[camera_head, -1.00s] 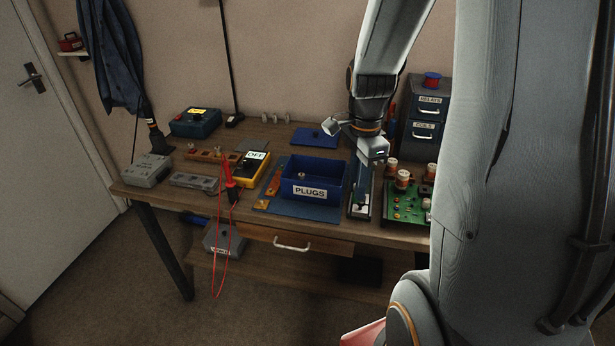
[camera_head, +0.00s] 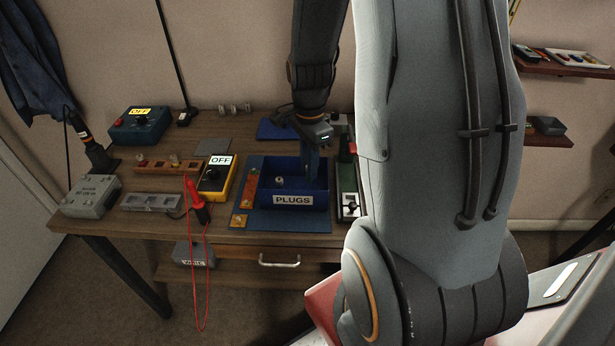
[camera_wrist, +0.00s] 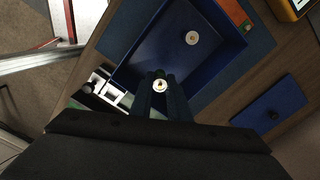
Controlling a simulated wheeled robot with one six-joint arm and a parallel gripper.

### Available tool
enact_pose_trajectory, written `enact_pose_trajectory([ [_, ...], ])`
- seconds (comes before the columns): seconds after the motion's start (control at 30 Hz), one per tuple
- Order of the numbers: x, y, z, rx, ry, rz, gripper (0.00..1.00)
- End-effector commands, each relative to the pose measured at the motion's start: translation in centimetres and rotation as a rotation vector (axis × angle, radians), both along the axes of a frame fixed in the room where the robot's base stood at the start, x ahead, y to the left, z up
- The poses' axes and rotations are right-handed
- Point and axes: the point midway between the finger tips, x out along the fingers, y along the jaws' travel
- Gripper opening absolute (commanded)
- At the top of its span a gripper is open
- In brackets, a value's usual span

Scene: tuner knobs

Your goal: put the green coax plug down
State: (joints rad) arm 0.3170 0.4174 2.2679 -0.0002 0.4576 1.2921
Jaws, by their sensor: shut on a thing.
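My gripper (camera_head: 309,172) points down at the right part of the blue PLUGS bin (camera_head: 293,200). In the wrist view my gripper (camera_wrist: 160,92) is shut on the green coax plug (camera_wrist: 159,84), whose pale round end and a bit of green show between the fingertips. The held plug is over the bin's edge region, and its exact height is hard to tell. The blue bin (camera_wrist: 136,62) is open at the top. One pale round plug (camera_wrist: 192,38) lies inside it, also seen in the head view (camera_head: 280,182).
A yellow meter (camera_head: 216,178) marked OFF and a red probe (camera_head: 196,197) with a looping lead stand left of the bin. A narrow tray (camera_head: 350,205) is close on the right. My arm hides the bench further right.

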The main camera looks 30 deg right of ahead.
Motion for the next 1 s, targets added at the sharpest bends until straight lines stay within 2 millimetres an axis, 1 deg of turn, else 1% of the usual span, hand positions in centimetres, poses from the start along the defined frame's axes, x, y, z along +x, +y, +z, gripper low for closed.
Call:
enact_pose_trajectory([
  [0.13,-0.1,0.0,-1.0,0.000,0.002,-0.001,0.00],
  [0.3,-0.1,-0.1,-3.3,0.001,0.003,-0.003,0.00],
  [0.4,-0.1,-0.1,-4.1,0.001,0.002,-0.003,0.00],
  [0.87,0.0,-0.1,-4.8,0.000,-0.001,-0.003,0.00],
  [0.9,0.0,-0.1,-4.8,0.000,-0.001,-0.003,0.21],
  [0.97,0.0,-0.1,-4.8,0.000,-0.001,-0.003,0.31],
  [1.0,0.0,-0.1,-4.8,0.000,-0.001,-0.003,0.34],
])
